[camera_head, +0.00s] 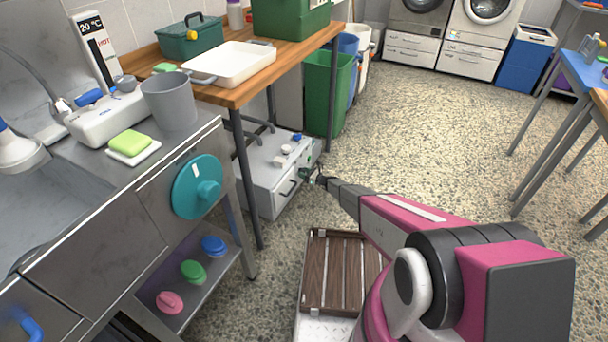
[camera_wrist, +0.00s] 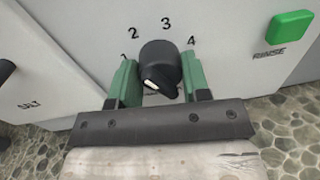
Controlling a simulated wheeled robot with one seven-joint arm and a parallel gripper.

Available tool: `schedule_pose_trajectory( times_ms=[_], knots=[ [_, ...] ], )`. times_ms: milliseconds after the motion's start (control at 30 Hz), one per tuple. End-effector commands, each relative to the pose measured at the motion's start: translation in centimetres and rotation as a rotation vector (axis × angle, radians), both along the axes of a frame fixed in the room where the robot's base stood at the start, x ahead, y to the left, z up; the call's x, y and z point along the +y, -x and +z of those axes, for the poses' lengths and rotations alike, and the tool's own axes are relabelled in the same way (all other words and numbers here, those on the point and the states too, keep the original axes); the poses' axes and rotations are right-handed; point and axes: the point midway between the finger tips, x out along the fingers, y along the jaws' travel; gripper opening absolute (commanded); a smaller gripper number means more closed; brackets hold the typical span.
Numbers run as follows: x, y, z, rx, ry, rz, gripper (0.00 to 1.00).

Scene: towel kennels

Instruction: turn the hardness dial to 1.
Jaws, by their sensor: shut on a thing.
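The hardness dial (camera_wrist: 160,60) is a round black knob on a light grey panel in the wrist view. The numbers 1 to 4 arc over it from left to right. A pale mark shows on its near, lower-left part; which number it points to, I cannot tell for sure. My gripper (camera_wrist: 160,82) has green fingers on the dial's left and right sides and is shut on it. In the head view my gripper (camera_head: 314,178) is at the front of the white machine (camera_head: 262,188), and the dial cannot be made out there.
A green RINSE button (camera_wrist: 289,25) sits right of the dial. The wooden table (camera_head: 222,95) stands above the machine. Open floor lies right.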

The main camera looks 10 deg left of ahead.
Motion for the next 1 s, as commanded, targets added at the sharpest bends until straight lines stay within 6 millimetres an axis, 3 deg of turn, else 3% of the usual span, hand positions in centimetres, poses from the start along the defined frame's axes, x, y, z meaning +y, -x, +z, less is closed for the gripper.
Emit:
schedule_pose_trajectory(
  times_ms=[267,1000],
  knots=[
    [-0.09,0.02,-0.07,-0.118,0.042,-0.001,0.2],
    [-0.2,-0.02,-0.16,-0.687,0.249,0.0,0.2]
  ],
)
